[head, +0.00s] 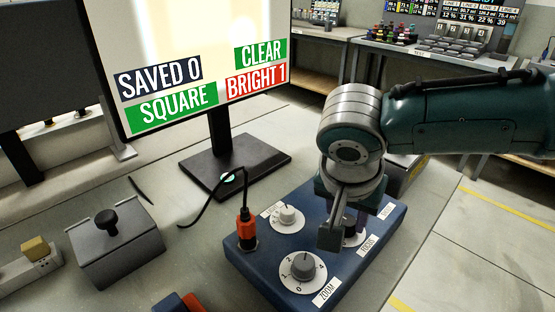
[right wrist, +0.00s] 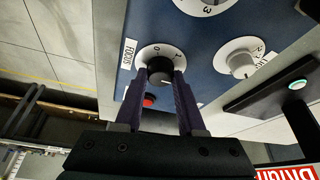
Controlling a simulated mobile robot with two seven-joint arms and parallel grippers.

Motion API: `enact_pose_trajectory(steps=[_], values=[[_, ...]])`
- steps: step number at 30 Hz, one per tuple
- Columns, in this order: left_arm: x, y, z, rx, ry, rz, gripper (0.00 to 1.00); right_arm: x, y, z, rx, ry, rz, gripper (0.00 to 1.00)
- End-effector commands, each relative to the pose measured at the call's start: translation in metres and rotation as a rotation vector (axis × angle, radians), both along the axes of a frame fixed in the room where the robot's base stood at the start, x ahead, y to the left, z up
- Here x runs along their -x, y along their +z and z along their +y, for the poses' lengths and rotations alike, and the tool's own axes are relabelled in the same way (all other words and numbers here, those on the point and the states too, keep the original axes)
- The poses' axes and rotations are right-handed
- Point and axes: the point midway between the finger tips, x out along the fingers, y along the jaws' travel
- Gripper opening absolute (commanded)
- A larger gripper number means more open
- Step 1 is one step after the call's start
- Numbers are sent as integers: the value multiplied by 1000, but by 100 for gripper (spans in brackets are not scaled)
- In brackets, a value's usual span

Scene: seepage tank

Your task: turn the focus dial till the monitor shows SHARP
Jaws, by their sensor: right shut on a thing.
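The blue control box (head: 375,213) carries the focus dial (head: 349,222), a black knob on a white scale, beside its FOCUS label. My right gripper (head: 343,228) is over this dial and partly hides it. In the right wrist view, my right gripper's (right wrist: 162,82) two dark fingers are shut on the black knob of the focus dial (right wrist: 159,68), one on each side. The monitor (head: 205,45) reads SAVED 0, CLEAR, SQUARE and BRIGHT 1. Its top is cut off, and no SHARP shows in the visible part. My left gripper is not in view.
The zoom dial (head: 303,267) and another grey dial (head: 287,215) are on the same box. An orange plug (head: 246,232) with a black cable stands at its left edge. A red button (right wrist: 149,100) is close to the fingers. A grey box with a black knob (head: 106,221) stands left.

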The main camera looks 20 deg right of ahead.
Motion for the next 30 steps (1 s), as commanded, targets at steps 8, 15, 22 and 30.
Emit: enact_pose_trajectory(steps=[8,15,22,30], values=[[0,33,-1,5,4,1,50,3,6,0,-4,100,6,0],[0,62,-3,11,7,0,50,4,4,-2,-2,292,5,0],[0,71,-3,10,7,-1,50,3,2,-3,-1,513,2,0],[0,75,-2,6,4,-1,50,3,0,-5,-1,751,0,0]])
